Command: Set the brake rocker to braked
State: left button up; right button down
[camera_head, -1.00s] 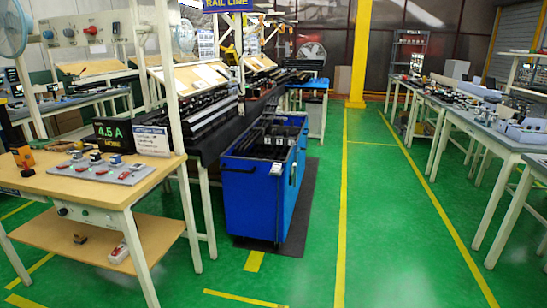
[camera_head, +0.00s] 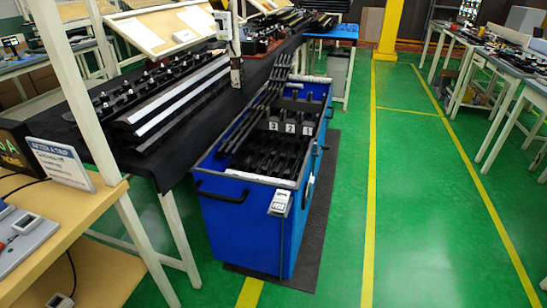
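A blue cart (camera_head: 240,228) with dark parts in its compartments stands on a dark mat in the middle of the view. A small light-grey rocker unit (camera_head: 280,203) is fixed at the top of its near end, right of the black handle (camera_head: 222,194). It looks like the brake rocker, but its setting is too small to read. Neither of my grippers shows in the head view.
A wooden bench (camera_head: 60,240) with a grey switch panel (camera_head: 20,240) is at the near left. A black-covered table (camera_head: 165,160) runs behind the cart's left side. The green floor right of the cart is clear, up to the benches at far right.

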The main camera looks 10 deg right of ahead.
aim_at(281, 198)
jog(key=i+l+u, duration=0.1)
jog(key=i+l, duration=0.15)
jog(key=i, duration=0.15)
jog(key=i+l+u, duration=0.1)
jog(key=i+l, duration=0.2)
jog(key=i, duration=0.1)
